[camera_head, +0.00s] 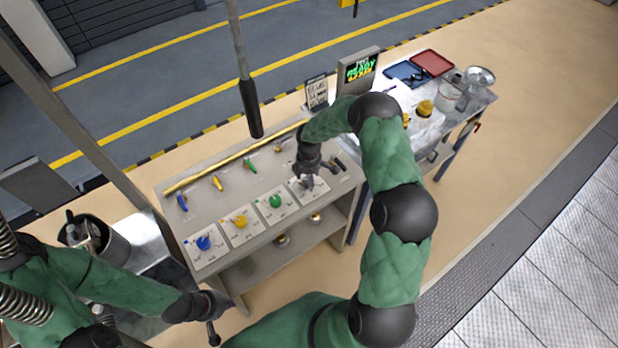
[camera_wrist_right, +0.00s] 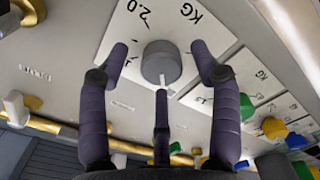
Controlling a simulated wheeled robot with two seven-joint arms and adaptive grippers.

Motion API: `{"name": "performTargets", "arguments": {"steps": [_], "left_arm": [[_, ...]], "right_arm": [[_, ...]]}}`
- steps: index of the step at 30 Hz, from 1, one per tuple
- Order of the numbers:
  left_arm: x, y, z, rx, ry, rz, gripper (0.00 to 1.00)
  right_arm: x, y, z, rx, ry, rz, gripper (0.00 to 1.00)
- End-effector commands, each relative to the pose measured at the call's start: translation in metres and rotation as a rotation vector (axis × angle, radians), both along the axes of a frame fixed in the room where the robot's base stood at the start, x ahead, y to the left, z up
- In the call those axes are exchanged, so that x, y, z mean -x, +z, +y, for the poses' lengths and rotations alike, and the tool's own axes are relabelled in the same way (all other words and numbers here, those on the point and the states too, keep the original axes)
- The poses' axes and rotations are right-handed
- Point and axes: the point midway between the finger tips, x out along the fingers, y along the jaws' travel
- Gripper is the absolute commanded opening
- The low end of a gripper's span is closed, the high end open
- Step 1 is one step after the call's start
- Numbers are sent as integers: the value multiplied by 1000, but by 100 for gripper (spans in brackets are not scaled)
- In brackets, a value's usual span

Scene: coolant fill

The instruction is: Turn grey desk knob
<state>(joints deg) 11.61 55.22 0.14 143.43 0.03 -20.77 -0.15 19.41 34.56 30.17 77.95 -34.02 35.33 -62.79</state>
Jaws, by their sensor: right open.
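The grey desk knob (camera_wrist_right: 161,60) is a round grey dial on a white plate with the markings "2.0" and "KG", seen in the right wrist view. My right gripper (camera_wrist_right: 160,72) is open, with purple-grey fingers to the left and right of the knob and a third finger below it; clear gaps show between the side fingers and the knob.
Blue (camera_head: 204,243), yellow (camera_head: 240,221) and green (camera_head: 275,201) knobs sit on plates along the desk. Small coloured levers and a brass pipe (camera_head: 235,158) line its back. A screen (camera_head: 359,70) and a side table with trays (camera_head: 431,62) stand right.

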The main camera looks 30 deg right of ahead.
Motion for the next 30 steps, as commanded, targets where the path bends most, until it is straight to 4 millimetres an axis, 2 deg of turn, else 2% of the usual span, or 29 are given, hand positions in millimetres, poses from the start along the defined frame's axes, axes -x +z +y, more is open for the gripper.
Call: {"name": "performTargets", "arguments": {"steps": [11,17,30], "left_arm": [[0,0,0,0,0,0,0],[0,0,0,0,0,0,0],[0,-3,0,0,0,0,0]], "right_arm": [[0,-6,0,0,-1,-1,64],[0,-6,0,0,0,0,10],[1,-6,-2,2,-19,2,8]]}}
